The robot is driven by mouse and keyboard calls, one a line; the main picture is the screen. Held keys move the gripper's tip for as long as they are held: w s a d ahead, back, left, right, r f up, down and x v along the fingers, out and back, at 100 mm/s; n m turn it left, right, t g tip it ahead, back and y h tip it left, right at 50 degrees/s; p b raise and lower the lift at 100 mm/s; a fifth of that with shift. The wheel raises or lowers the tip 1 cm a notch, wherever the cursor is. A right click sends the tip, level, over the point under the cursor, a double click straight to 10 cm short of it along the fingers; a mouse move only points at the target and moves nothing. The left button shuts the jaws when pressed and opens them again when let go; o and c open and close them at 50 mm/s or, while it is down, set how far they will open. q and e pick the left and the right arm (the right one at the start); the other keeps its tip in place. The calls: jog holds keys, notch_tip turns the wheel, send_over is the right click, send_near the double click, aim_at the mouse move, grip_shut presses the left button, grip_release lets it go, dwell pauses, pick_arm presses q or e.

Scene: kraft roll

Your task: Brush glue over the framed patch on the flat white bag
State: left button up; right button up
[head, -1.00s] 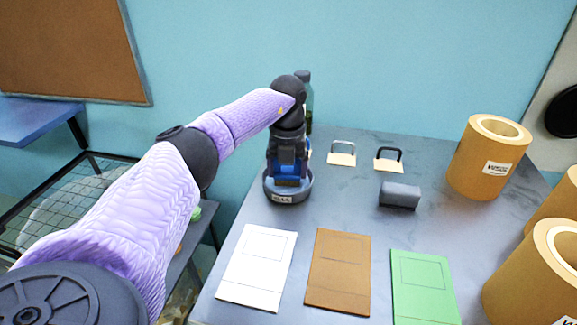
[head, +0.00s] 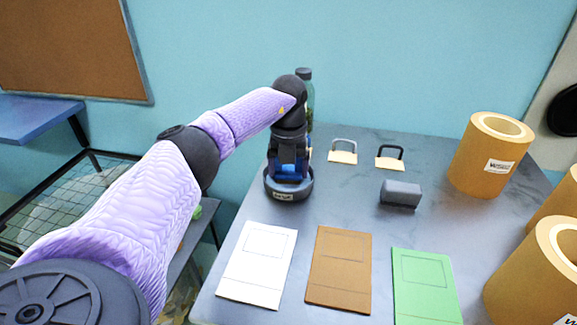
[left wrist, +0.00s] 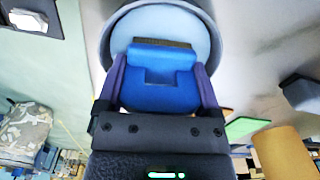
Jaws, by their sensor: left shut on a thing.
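The flat white bag (head: 256,268) lies at the table's front left, with a thin-lined frame on its upper part and nothing over it. My left gripper (head: 289,172) is shut on a blue brush, over the round grey dish (head: 302,191) behind the white bag. In the left wrist view, my left gripper (left wrist: 160,78) has its fingers on both sides of the blue brush (left wrist: 160,97). The brush's dark bristles point into the dish (left wrist: 106,42), which holds pale glue (left wrist: 190,22). I cannot tell how deep the bristles are. My right gripper is out of view.
A brown bag (head: 339,275) and a green bag (head: 424,290) lie right of the white one. A grey block (head: 401,194), two handled pieces (head: 343,156) (head: 390,162) and large kraft rolls (head: 490,160) stand further right. A bottle (head: 310,98) is behind my arm.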

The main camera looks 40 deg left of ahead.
pick_arm(q)
jog(key=shift+f, duration=0.35)
jog(key=shift+f, duration=0.1)
dwell(1.4)
notch_tip(320, 180, up, 7)
jog(key=p, duration=0.7)
jog(key=shift+r, duration=0.2)
jog(key=shift+f, duration=0.1)
